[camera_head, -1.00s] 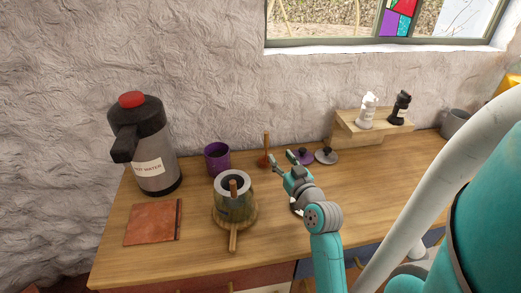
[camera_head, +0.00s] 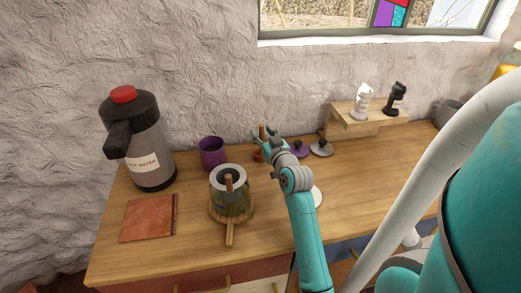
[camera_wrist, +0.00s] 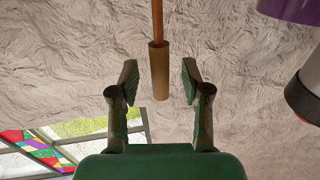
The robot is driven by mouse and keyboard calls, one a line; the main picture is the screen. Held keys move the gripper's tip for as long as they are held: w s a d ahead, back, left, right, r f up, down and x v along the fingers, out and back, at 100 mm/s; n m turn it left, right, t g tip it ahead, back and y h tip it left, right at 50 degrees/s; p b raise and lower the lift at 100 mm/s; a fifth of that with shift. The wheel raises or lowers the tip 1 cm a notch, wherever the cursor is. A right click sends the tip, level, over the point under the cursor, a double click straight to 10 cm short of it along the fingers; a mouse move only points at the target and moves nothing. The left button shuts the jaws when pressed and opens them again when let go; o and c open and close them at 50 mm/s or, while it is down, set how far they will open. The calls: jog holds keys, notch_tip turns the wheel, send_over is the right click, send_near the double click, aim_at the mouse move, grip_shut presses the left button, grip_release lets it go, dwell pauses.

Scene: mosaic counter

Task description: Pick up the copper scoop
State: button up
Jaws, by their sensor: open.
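The copper scoop (camera_head: 258,155) stands upright near the back of the counter, with a reddish lower part and a wooden handle on top. In the wrist view its wooden handle (camera_wrist: 159,70) and thin copper shaft show at top centre. My gripper (camera_head: 264,138) is open at the handle's height, and partly covers the scoop in the head view. In the wrist view the open fingers (camera_wrist: 160,75) lie left and right of the handle, with a gap on each side. How deep the handle sits between them I cannot tell.
A purple cup (camera_head: 212,152) stands left of the scoop. A wooden-handled pot (camera_head: 231,203) stands in front, and the hot water flask (camera_head: 150,155) farther left. Purple (camera_head: 299,150) and grey (camera_head: 321,148) lids lie to the right. The rough wall (camera_head: 200,60) is close behind.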

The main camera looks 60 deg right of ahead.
jog(key=shift+w+d, duration=0.25)
jog(key=shift+w, duration=0.1)
grip_shut()
